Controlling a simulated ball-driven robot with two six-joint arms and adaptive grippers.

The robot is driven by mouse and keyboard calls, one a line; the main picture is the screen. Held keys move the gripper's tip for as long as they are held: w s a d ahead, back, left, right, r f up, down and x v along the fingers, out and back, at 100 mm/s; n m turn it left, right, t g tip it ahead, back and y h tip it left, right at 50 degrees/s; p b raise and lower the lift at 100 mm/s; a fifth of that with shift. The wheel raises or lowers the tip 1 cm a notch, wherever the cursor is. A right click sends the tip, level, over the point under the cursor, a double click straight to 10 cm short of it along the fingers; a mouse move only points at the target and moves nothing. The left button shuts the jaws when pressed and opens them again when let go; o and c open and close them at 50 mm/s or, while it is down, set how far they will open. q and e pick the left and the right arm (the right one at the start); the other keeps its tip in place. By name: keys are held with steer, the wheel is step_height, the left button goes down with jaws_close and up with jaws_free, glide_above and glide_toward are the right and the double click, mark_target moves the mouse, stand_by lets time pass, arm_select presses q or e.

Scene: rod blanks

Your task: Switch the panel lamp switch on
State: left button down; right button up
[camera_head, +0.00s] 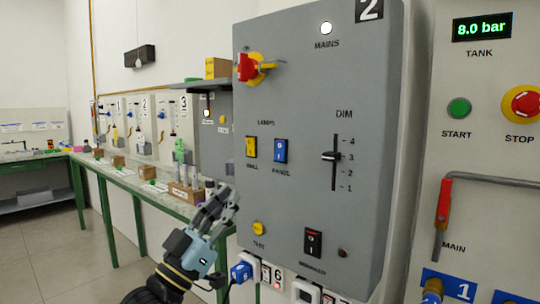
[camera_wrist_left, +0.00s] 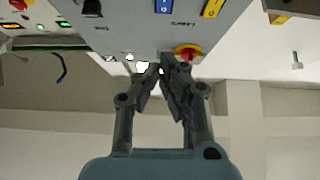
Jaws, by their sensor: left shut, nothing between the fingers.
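The panel lamp switch is a blue rocker (camera_head: 281,150) labelled PANEL, on the grey control box (camera_head: 365,90) marked 2. Its position, on or off, is too small to tell. A yellow rocker (camera_head: 251,146) sits just left of it, under the word LAMPS. My left gripper (camera_head: 228,192) is shut and empty, in front of the box's lower left edge, below and left of both rockers. In the left wrist view, which is upside down, the shut fingertips (camera_wrist_left: 161,66) are apart from the blue rocker (camera_wrist_left: 163,6) and yellow rocker (camera_wrist_left: 213,8) at the top edge. My right gripper is not in view.
A red and yellow rotary switch (camera_head: 252,67) projects above the rockers. The DIM slider (camera_head: 331,156) is to their right, a yellow TEST button (camera_head: 259,228) and black breaker (camera_head: 313,242) below. Blue plug (camera_head: 241,271) and sockets hang under the box. A bench (camera_head: 125,172) runs left.

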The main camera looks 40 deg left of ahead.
arm_select(q)
steer(key=p, duration=0.2)
glide_toward(281, 146)
step_height(281, 146, up, 4)
steer(key=w, duration=0.3)
steer(key=shift+w+d+f, duration=0.2)
steer(key=shift+w+f, duration=0.15)
steer(key=shift+w, duration=0.05)
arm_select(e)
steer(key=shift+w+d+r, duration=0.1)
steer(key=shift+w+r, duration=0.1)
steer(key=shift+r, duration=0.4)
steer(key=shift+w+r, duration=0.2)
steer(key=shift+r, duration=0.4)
